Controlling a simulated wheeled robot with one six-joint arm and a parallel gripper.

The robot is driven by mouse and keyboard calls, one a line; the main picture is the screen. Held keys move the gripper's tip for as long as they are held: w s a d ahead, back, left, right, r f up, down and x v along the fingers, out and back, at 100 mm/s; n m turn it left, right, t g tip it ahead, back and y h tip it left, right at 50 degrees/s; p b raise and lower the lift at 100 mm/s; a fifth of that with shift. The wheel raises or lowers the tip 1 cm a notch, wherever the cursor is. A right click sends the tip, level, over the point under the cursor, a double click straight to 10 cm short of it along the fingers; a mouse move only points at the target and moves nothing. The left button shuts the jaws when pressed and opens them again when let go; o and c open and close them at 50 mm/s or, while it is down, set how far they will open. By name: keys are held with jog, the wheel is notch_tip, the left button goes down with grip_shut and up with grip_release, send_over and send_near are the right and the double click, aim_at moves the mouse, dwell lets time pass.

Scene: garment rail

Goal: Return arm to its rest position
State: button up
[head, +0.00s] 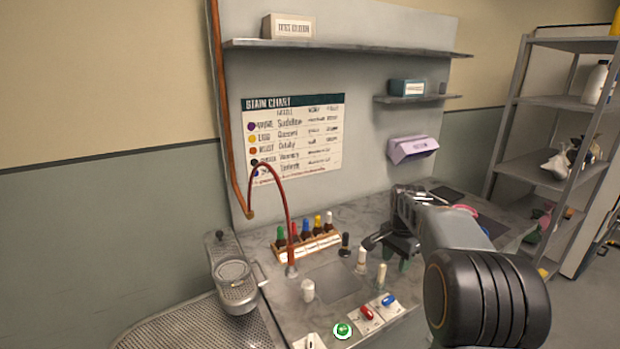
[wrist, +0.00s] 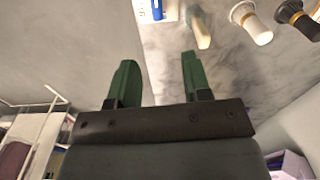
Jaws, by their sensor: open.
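My gripper (head: 396,259) is in the head view at the end of my arm, over the right part of the grey marbled counter (head: 325,222). In the wrist view its two green fingers (wrist: 157,62) stand apart with nothing between them. The gripper is open and empty. A cream cylindrical piece (wrist: 203,32) lies beyond the right fingertip in that view; whether they touch is hard to tell. My arm hides part of the counter's right side.
Small bottles (head: 361,259), a rack of coloured droppers (head: 306,246) and a curved red tube (head: 288,205) stand on the counter. Red and blue switches (head: 367,313) are at its front edge. A shelving unit (head: 545,105) stands right. Open air lies above the counter's middle.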

jog(key=s+a+n+t, duration=0.1)
jog(key=s+a+n, duration=0.4)
jog(key=s, duration=0.6)
jog(key=s+a+n+t, duration=0.2)
jog(key=s+a+n, duration=0.4)
jog(key=s, duration=0.5)
jog(key=shift+s+f+n+t, duration=0.35)
jog(key=shift+f+n, duration=0.1)
jog(key=shift+n, duration=0.15)
